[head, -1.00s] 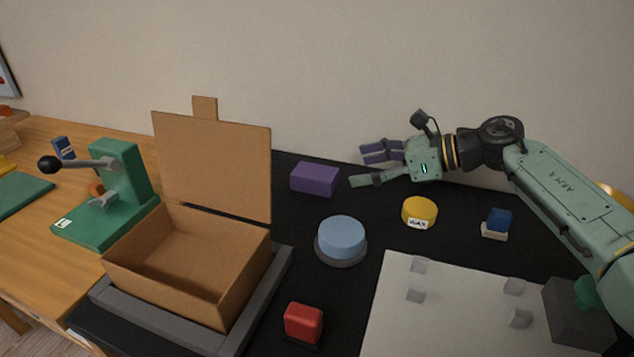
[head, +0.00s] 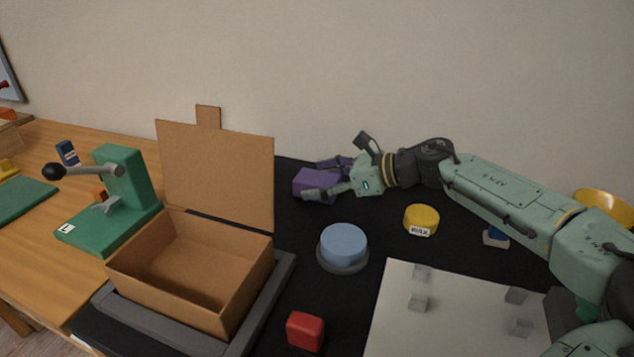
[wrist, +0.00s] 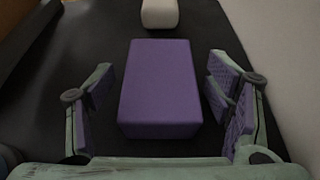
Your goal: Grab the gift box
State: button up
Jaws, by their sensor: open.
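The gift box is most likely the plain purple box (head: 308,185), which lies on the black mat near the wall; no ribbon shows on it. My gripper (head: 328,178) is at its right end, with the near finger in front of it and the far finger behind. In the wrist view the purple box (wrist: 160,85) sits between the two open fingers (wrist: 160,105). A gap shows on each side, so neither purple-padded finger appears to touch it.
An open cardboard box (head: 189,270) stands in a grey tray (head: 271,298) at left. A blue round button (head: 343,244), red block (head: 305,330) and yellow wax tin (head: 421,220) are nearby. A green press (head: 127,185) stands far left. The wall is close behind the purple box.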

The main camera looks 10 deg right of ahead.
jog(key=shift+w+a+f, duration=0.1)
jog(key=shift+c, duration=0.5)
jog(key=c, duration=1.2)
